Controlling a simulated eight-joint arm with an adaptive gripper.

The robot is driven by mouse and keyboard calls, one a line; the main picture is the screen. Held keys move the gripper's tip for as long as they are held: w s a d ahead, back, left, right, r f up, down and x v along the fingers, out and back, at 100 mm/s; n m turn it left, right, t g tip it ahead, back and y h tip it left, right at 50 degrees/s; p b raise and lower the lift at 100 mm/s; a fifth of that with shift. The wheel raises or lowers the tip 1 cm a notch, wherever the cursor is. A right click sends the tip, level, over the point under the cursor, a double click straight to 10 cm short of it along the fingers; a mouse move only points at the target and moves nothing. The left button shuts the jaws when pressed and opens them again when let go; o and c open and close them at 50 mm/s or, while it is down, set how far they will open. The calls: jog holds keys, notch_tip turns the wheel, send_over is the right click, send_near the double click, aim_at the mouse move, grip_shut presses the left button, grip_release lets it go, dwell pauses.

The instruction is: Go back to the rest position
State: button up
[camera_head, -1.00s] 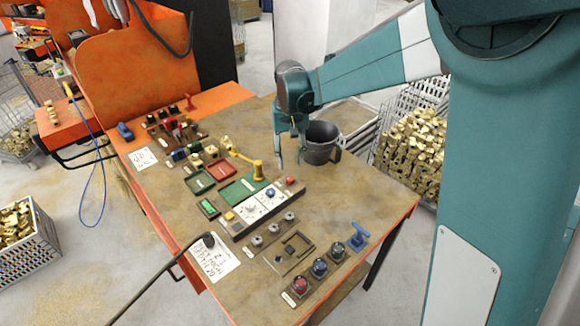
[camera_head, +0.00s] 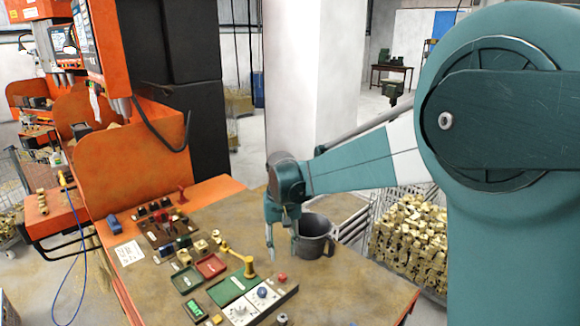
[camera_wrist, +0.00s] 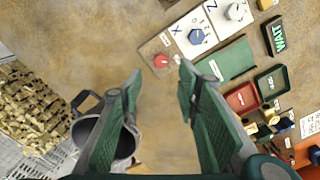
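My gripper (camera_head: 282,240) hangs over the worktable (camera_head: 350,285), just left of a dark grey mug (camera_head: 315,237) in the head view. In the wrist view my gripper (camera_wrist: 160,78) has its two green fingers spread apart with nothing between them. I cannot tell whether the finger touches the mug.
A control panel with a red button (camera_wrist: 161,60) and blue knob (camera_wrist: 196,36) lies beyond the fingertips. A basket of brass parts (camera_head: 408,235) stands behind the table.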

jog(key=s+d+r+t, duration=0.3)
jog(key=s+d+r, duration=0.7)
jog(key=s+d, duration=0.4)
jog(key=s+d+m+t, duration=0.1)
jog(key=s+d+t, duration=0.1)
jog(key=s+d, duration=0.3)
jog(key=s+d+f+t, duration=0.1)
jog(key=s+d, duration=0.5)
jog(key=s, duration=0.6)
jog(key=shift+s+d+f+m+t, duration=0.2)
jog(key=shift+s+m+t, duration=0.2)
jog(key=shift+t, duration=0.2)
jog(key=shift+o, duration=0.2)
jog(key=shift+w+a+r, duration=0.1)
jog(key=shift+w, duration=0.05)
dwell(2.2)
